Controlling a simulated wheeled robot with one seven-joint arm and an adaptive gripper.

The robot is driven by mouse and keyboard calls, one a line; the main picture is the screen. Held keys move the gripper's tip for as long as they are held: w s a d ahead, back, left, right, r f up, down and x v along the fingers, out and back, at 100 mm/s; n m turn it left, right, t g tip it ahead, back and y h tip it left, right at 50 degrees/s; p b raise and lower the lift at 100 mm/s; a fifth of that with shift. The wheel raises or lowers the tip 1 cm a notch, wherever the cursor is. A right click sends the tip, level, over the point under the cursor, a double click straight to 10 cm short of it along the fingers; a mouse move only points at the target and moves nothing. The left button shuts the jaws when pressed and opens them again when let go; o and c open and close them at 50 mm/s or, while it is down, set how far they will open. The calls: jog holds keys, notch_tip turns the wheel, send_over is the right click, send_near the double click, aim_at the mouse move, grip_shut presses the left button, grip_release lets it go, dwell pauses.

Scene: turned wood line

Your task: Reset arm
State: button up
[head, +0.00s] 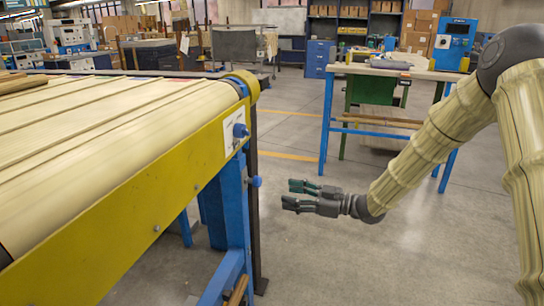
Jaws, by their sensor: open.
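My gripper (292,195) is in the middle of the head view, at the end of my arm, which comes in from the right side. Its two dark fingers point left and stand apart, with nothing between them. It is over the open floor, a little to the right of the blue leg of the conveyor, and does not appear to touch it. My arm is bent, with its elbow high at the right edge of the picture and the forearm sloping down to the left.
A yellow-sided conveyor (150,215) with blue legs fills the left. A blue-legged workbench (400,70) with items on it stands behind my arm. Blue cabinets and shelves (350,30) line the back. Grey floor (340,260) is clear in front and below my gripper.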

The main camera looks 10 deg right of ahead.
jog(key=s+f+m+h, duration=0.4)
jog(key=s+f+m, duration=0.15)
jog(key=f, duration=0.75)
jog(key=s+f+m+h, duration=0.4)
jog(key=s+f, duration=0.2)
jog(key=f, duration=0.7)
jog(key=s+d+f+m+g+h, duration=0.25)
jog(key=s+f, duration=0.55)
jog(key=s, duration=0.5)
jog(key=s+d+f+m+g+h, duration=0.3)
jog(key=s+f, duration=0.4)
jog(key=s, duration=0.6)
jog(key=s+d+g+h, duration=0.3)
jog(key=s, duration=0.8)
notch_tip(320, 180, up, 28)
jog(key=p, duration=2.9)
jog(key=shift+w+m+t, duration=0.3)
jog(key=shift+w+t, duration=0.05)
jog(key=shift+d+f+y, duration=0.1)
jog(key=shift+y, duration=0.15)
